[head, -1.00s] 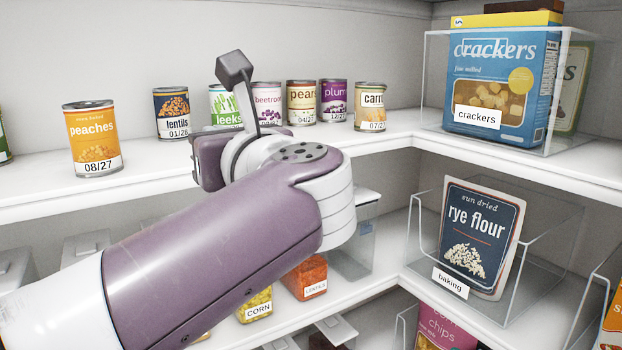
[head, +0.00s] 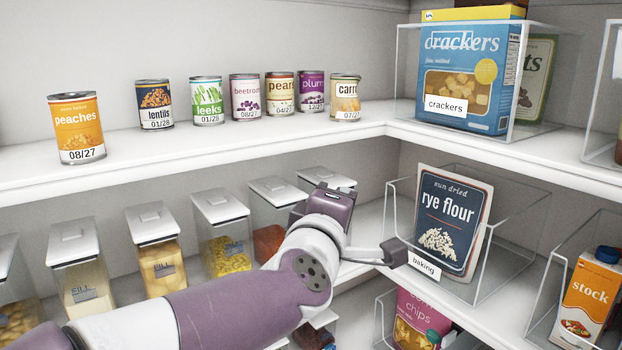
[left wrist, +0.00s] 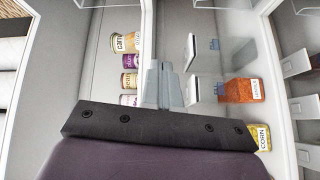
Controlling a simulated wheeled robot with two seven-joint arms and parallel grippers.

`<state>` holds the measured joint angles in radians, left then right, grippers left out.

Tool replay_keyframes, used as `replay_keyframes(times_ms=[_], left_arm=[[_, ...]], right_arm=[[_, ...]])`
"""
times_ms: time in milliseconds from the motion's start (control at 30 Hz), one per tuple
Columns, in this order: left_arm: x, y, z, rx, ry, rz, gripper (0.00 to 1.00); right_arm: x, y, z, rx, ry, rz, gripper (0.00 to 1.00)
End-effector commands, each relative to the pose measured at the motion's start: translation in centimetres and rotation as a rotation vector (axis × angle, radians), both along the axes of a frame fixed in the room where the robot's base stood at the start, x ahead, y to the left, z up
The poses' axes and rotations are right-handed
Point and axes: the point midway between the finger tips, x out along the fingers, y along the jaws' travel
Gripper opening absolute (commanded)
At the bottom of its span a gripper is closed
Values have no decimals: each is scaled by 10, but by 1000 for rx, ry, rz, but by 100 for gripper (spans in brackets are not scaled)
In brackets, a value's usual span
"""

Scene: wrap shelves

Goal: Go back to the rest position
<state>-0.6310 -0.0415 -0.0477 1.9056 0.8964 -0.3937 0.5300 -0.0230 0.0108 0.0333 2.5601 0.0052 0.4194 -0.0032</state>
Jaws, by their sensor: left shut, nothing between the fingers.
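My left arm comes in from the lower left of the head view. Its purple gripper body (head: 328,204) is in front of the middle shelf, left of the rye flour bin, and its fingertips are hidden from the head. A grey bracket on my wrist sticks out to the right and overlaps the bin's front edge in the picture; I cannot tell whether they touch. In the left wrist view the shut, empty left gripper (left wrist: 160,82) points toward the shelf edge between the cans and the clear containers. My right gripper is in neither view.
The upper shelf (head: 200,150) holds a row of cans, including peaches (head: 76,130), and a clear crackers bin (head: 405,85). Lidded containers (head: 155,250) line the middle shelf, left of the rye flour (head: 450,220). A stock carton (head: 590,295) stands at the lower right.

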Motion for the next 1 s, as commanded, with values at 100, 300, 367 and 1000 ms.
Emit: replay_keyframes(times_ms=[100, 300, 367, 1000], left_arm=[[-6, 2, -101, 451, 118, -160, 0], [-71, 80, -280, 1117, 444, -534, 0], [-101, 113, -319, 1240, 556, -647, 0], [-190, 229, -392, 1289, 969, -764, 0]], right_arm=[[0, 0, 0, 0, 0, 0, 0], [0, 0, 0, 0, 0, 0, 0], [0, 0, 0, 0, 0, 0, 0], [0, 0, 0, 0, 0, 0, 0]])
